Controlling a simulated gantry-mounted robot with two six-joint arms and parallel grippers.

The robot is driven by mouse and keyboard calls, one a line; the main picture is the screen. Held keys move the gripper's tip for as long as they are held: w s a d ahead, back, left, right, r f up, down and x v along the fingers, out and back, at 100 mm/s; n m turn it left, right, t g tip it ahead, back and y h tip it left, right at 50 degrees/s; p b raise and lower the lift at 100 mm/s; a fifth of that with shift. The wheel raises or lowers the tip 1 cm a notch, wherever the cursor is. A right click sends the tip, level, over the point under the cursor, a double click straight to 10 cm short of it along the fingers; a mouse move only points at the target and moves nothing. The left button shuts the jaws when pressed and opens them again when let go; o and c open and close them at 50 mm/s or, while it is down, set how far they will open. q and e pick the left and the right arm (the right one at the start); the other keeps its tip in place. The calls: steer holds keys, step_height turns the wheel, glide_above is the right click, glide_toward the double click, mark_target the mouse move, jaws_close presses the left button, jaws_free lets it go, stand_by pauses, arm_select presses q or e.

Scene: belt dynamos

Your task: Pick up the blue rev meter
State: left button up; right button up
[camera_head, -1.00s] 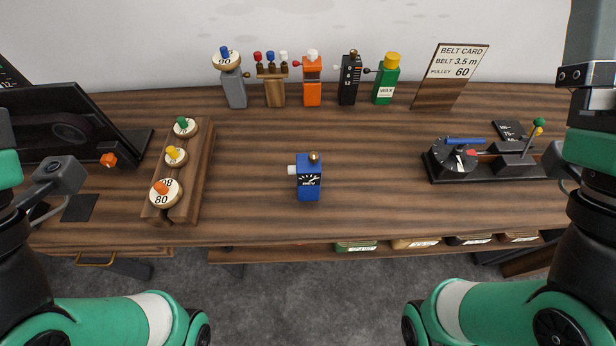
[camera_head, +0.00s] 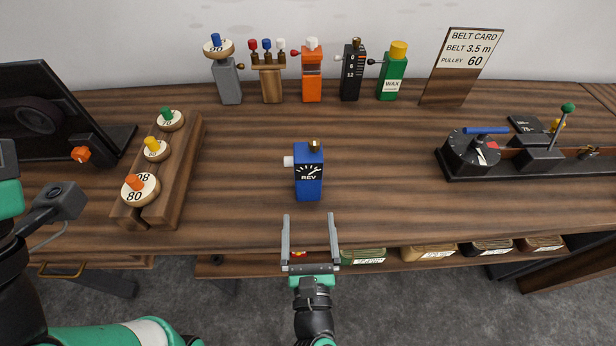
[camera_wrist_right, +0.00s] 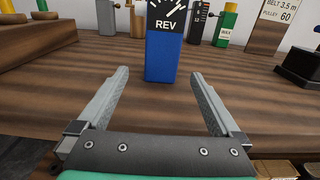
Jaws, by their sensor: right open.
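The blue rev meter (camera_head: 309,180) stands upright near the middle of the table, with a dial face marked REV, a white knob on its left side and a brass knob on top. It also shows in the right wrist view (camera_wrist_right: 162,55), straight ahead between the fingers, its top cut off. My right gripper (camera_head: 310,218) is open and empty at the table's front edge, just short of the meter, its two fingers apart and pointing at it. The right wrist view shows the same open fingers (camera_wrist_right: 165,85). My left arm is at the left edge; its gripper's fingers do not show clearly.
A row of devices, among them an orange one (camera_head: 312,85) and a green wax bottle (camera_head: 392,75), stands at the back. A wooden rack (camera_head: 180,185) of pulleys is at left. A black dial device (camera_head: 470,160) is at right. Table around the meter is clear.

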mark_target(308, 191)
steer(key=w+b, duration=0.2)
steer(key=w, duration=0.3)
steer(key=shift+w+b, duration=0.35)
steer(key=shift+w+r, duration=0.1)
steer(key=shift+w, duration=0.35)
steer(key=shift+w+d, duration=0.1)
steer(key=w+b, duration=0.2)
steer(key=w, duration=0.1)
steer(key=w+b, duration=0.1)
steer(key=w, duration=0.1)
steer(key=shift+f+b, duration=0.25)
steer(key=shift+b, duration=0.15)
steer(key=shift+r, duration=0.1)
steer(key=shift+c, duration=0.3)
steer(key=shift+r, duration=0.1)
jaws_close()
